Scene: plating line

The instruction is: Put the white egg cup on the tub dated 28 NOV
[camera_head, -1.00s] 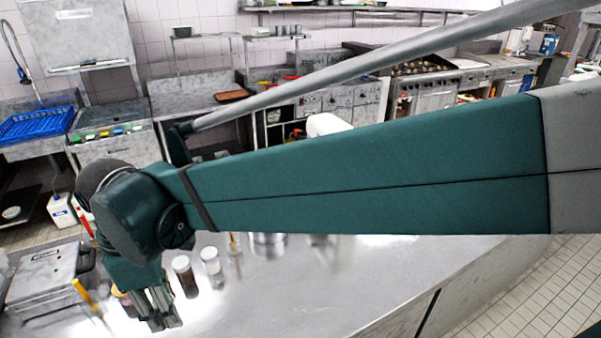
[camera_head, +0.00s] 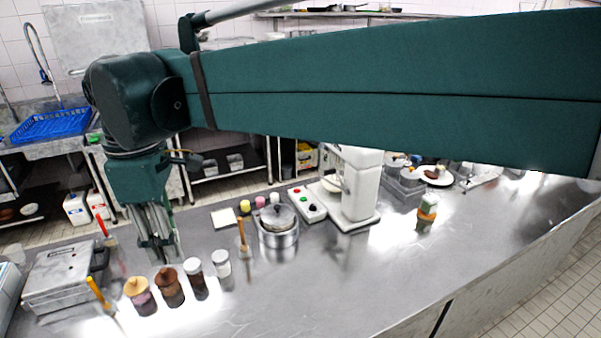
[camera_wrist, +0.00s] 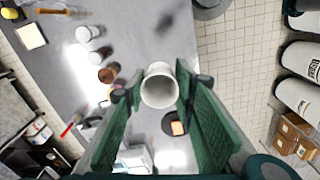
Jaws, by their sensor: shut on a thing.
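The white egg cup (camera_wrist: 159,88) is between the two green fingers of my gripper (camera_wrist: 158,92) in the wrist view, its round opening facing the camera. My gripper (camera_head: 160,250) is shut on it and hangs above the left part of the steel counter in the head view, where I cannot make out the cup. No date reading 28 NOV is legible in any view, so I cannot tell which thing is the tub. A small orange-and-green stack (camera_head: 427,208) stands towards the right of the counter, with no readable label.
Several jars, one with a white lid (camera_head: 221,258) and one brown (camera_head: 170,287), stand near my gripper. A grey lidded box (camera_head: 66,272) is at the left. A steel pot (camera_head: 278,238) and a white machine (camera_head: 360,190) stand mid-counter. The front middle is clear.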

